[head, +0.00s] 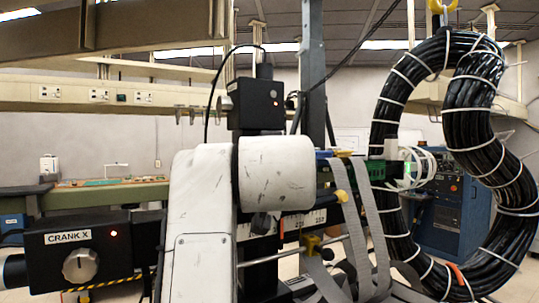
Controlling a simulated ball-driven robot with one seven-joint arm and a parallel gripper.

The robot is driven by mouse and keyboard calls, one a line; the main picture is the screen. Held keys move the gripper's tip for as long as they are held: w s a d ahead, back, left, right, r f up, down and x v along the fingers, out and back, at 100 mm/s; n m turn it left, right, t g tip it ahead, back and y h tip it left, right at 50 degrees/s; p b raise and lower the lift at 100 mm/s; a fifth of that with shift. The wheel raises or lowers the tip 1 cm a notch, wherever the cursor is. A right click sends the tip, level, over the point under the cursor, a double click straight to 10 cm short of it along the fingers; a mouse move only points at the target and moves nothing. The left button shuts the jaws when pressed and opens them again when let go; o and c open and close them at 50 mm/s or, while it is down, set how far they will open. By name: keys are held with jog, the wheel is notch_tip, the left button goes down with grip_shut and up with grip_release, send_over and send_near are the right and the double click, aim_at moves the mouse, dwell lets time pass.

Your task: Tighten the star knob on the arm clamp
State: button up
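Large white arm links, mine, fill the middle of the head view and hide part of the rig behind them. My gripper cannot be made out. A dark knob (262,223) shows just below the white link; I cannot tell if it is the star knob. A small yellow knob (341,197) sits right of the link, and another yellow part (311,243) is lower down by a rail. The arm clamp cannot be told for certain. A horizontal arm with a green part (380,171) reaches right toward the cable coil.
A big black cable coil (470,110) with white ties hangs at right from a yellow hook (440,6). Grey straps (357,225) hang beside the rig. A CRANK X box (95,250) with a silver knob is at lower left. A black box (257,104) stands above. A blue cabinet (452,215) is behind.

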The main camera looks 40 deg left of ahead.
dwell(0.4)
jog(key=o, duration=1.1)
jog(key=shift+c, duration=0.2)
jog(key=b+v, duration=0.3)
jog(key=v, duration=0.7)
jog(key=shift+s+d, duration=0.15)
jog(key=shift+s, duration=0.2)
jog(key=shift+f, duration=0.1)
